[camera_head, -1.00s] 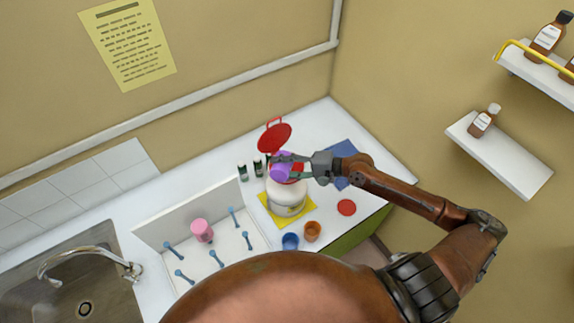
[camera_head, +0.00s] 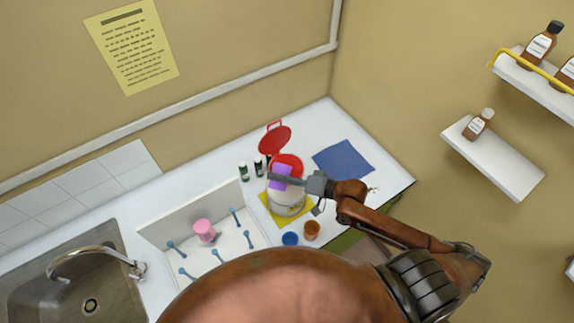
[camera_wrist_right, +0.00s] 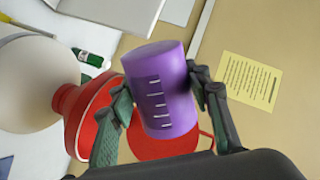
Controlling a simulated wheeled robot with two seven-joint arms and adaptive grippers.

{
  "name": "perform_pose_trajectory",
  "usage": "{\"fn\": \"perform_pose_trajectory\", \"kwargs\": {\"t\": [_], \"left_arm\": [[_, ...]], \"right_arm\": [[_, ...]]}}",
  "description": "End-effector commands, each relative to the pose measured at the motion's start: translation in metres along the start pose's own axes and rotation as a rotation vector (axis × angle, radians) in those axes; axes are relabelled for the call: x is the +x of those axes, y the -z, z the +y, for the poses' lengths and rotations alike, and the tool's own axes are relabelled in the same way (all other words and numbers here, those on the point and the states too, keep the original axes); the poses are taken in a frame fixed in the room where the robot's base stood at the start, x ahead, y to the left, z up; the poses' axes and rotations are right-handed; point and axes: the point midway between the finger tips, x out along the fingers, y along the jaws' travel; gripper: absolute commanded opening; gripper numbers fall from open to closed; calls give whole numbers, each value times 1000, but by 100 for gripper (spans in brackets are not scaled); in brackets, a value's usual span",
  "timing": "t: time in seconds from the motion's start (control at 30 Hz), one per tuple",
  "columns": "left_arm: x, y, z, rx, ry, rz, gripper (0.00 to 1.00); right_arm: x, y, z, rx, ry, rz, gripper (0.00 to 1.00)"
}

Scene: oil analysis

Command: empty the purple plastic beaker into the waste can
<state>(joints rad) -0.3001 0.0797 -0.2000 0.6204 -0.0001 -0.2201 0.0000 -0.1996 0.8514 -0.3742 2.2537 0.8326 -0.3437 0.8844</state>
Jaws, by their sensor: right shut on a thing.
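The purple beaker (camera_head: 281,172) is held over the waste can, a white can (camera_head: 287,204) with a red rim and its red lid (camera_head: 274,140) standing open behind. My right gripper (camera_head: 281,181) is shut on the beaker. In the right wrist view the beaker (camera_wrist_right: 160,92) sits between both fingers (camera_wrist_right: 160,100), its white marks facing the camera. It lies across the can's upright axis, tipped on its side. The can (camera_wrist_right: 30,85) shows at the left there, close to the beaker. The beaker's contents are not visible. My left gripper is out of view.
The can stands on a yellow mat (camera_head: 267,205). Blue (camera_head: 290,239) and orange (camera_head: 312,229) cups stand in front, small dark bottles (camera_head: 244,172) at left. A drying rack (camera_head: 160,236) holds a pink beaker (camera_head: 204,230). A blue mat (camera_head: 343,159) lies clear at right.

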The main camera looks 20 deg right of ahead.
Motion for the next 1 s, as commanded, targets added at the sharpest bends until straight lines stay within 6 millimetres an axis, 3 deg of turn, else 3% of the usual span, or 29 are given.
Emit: {"fn": "perform_pose_trajectory", "kwargs": {"t": [0.13, 0.27, 0.37, 0.63, 1.0], "left_arm": [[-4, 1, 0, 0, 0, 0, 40], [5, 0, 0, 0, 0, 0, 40], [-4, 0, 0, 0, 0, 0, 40], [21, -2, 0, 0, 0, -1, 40], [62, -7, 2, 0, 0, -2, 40]], "right_arm": [[-2, 2, -6, -152, -1, 52, 19], [2, -5, 7, -307, -5, 102, 19], [-1, -2, -4, -426, -5, 141, 19], [2, -35, 5, -735, -12, 239, 19], [15, -64, 43, -842, -11, 272, 19]]}}
